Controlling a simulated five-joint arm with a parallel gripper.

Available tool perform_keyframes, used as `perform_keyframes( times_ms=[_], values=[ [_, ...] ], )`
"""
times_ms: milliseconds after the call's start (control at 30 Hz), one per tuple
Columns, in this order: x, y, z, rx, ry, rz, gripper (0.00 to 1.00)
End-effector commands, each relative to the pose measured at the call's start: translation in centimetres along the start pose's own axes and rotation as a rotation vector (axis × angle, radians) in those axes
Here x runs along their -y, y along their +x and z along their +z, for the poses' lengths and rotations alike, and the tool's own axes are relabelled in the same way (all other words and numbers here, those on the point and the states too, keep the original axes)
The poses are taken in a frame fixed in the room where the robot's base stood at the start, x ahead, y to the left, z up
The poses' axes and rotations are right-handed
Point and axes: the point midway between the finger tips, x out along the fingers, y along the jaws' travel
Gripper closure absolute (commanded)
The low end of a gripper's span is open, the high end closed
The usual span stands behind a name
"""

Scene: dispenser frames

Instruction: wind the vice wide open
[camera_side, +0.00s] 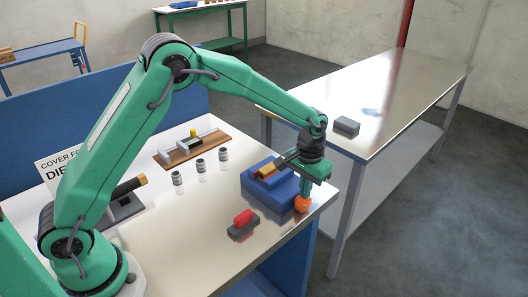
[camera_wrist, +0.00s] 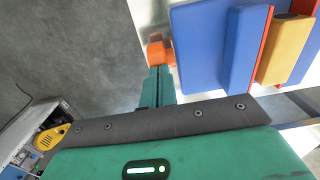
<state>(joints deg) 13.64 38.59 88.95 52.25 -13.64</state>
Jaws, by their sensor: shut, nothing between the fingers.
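The blue vice (camera_side: 283,187) sits near the right front corner of the white table; its blue body (camera_wrist: 205,45) fills the upper right of the wrist view. A yellow block (camera_wrist: 287,45) lies between its orange-red jaw faces; in the side view the block (camera_side: 266,171) shows on top. The orange knob (camera_side: 302,204) is at the vice's front end, and also shows in the wrist view (camera_wrist: 158,50). My gripper (camera_side: 305,192) is shut and empty, pointing down at the knob. Its green fingers (camera_wrist: 158,80) look right beside the knob; I cannot tell whether they touch.
A red-topped grey block (camera_side: 243,224) lies left of the vice. Several small vials (camera_side: 200,166) and a wooden board with a fixture (camera_side: 190,148) stand further back. A metal table (camera_side: 400,95) with a grey block (camera_side: 346,127) is to the right. The table edge is close to the knob.

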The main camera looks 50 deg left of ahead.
Motion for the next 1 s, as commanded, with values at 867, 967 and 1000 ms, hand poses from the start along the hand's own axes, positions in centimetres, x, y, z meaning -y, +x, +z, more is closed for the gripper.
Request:
perform_keyframes(
  times_ms=[867, 967, 1000],
  values=[
    [0.08, 0.48, 0.99, 0.017, 0.001, -0.004, 1.0],
    [0.08, 0.45, 1.08, 0.017, 0.001, -0.004, 1.0],
    [0.08, 0.44, 1.13, 0.017, 0.001, -0.004, 1.0]
  ],
)
